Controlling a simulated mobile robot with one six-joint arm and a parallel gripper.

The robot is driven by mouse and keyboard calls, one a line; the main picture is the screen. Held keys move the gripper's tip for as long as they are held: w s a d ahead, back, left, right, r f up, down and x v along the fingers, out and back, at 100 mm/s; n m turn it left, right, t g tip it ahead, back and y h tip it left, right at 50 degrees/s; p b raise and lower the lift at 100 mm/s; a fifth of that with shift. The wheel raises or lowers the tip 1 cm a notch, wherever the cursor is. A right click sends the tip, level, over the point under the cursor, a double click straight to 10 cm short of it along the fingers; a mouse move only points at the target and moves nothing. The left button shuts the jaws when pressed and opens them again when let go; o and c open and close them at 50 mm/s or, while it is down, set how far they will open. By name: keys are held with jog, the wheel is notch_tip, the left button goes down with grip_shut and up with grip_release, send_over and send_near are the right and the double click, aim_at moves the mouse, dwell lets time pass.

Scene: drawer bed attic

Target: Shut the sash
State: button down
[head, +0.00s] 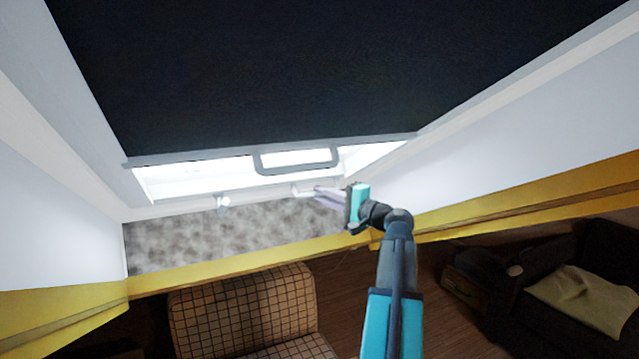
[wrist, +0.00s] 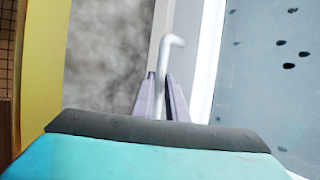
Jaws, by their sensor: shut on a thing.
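The roof window's sash (head: 185,172) shows as a bright white strip below a dark blind (head: 270,75). I cannot tell how far open it stands. A white bent handle (head: 300,190) sticks out at its lower edge. My gripper (head: 322,193) reaches this handle from the right. In the wrist view, my gripper (wrist: 161,77) is shut on the white handle (wrist: 172,42), its bent end showing beyond the fingertips. A white frame edge (wrist: 207,60) and spotted glass (wrist: 270,55) lie to the right. The fingers hide part of the handle.
A grey loop (head: 297,168) hangs at the blind's lower bar. A white fitting (head: 222,202) sits left of the handle. Below are a mottled grey panel (head: 220,238) and yellow beam (head: 220,269). A checked chair (head: 240,310) and a dark sofa (head: 575,265) stand lower.

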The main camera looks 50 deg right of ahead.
jog(key=shift+s+a+f, duration=0.15)
jog(key=shift+s+f, duration=0.15)
jog(key=shift+f, duration=0.25)
jog(key=shift+s+a+f, duration=0.15)
jog(key=shift+s+f, duration=0.15)
jog(key=shift+f, duration=0.25)
jog(key=c, duration=1.8)
grip_release()
jog(key=shift+d, duration=0.1)
jog(key=shift+o, duration=0.2)
jog(key=shift+r, duration=0.15)
jog(key=shift+r, duration=0.1)
jog(key=s+b, duration=0.2)
jog(key=s, duration=0.5)
jog(key=shift+s, duration=0.3)
jog(key=shift+w, duration=0.1)
